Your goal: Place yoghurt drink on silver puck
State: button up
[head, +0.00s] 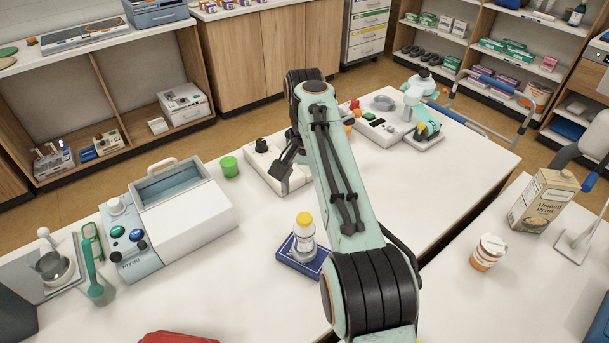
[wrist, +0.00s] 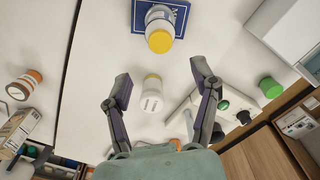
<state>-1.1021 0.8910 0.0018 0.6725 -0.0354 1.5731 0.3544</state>
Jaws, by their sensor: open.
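A white bottle with a yellow cap (head: 304,228) stands upright on a dark blue box; this bottle also shows in the wrist view (wrist: 159,18). A second white bottle with a pale cap (wrist: 152,95) stands in the space between my open fingers in the wrist view, and my arm hides it in the head view. I cannot read which bottle is the yoghurt drink. My gripper (wrist: 160,72) is open and appears to hold nothing; one dark finger shows left of my arm in the head view. A round silver disc (head: 383,102), likely the silver puck, sits on a white device at the far end.
The blue box (head: 291,253) lies on the table. A white device with a black knob (head: 262,148), a green cylinder (head: 229,166) and a large white machine (head: 190,222) stand to the left. An orange-white cup (head: 488,252) and a carton (head: 542,200) stand on the right surface, beyond a gap.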

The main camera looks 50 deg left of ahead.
jog(key=shift+r, duration=1.65)
jog(key=w+d+r+m, duration=0.2)
jog(key=w+d+r, duration=0.2)
jog(key=w+d, duration=0.45)
jog(key=s+d+r+m, duration=0.1)
jog(key=s+d+m, duration=0.1)
jog(key=d, duration=1.9)
jog(key=s+d+f+m, duration=0.2)
jog(key=s+d+f, duration=0.3)
jog(key=s+d, duration=0.2)
jog(key=s+d+f+m, duration=0.1)
jog(key=s+d+f, duration=0.3)
jog(key=s+d, duration=0.4)
jog(key=shift+s+f+m+y, duration=0.35)
jog(key=shift+s+m+y, duration=0.05)
jog(key=shift+s, duration=0.55)
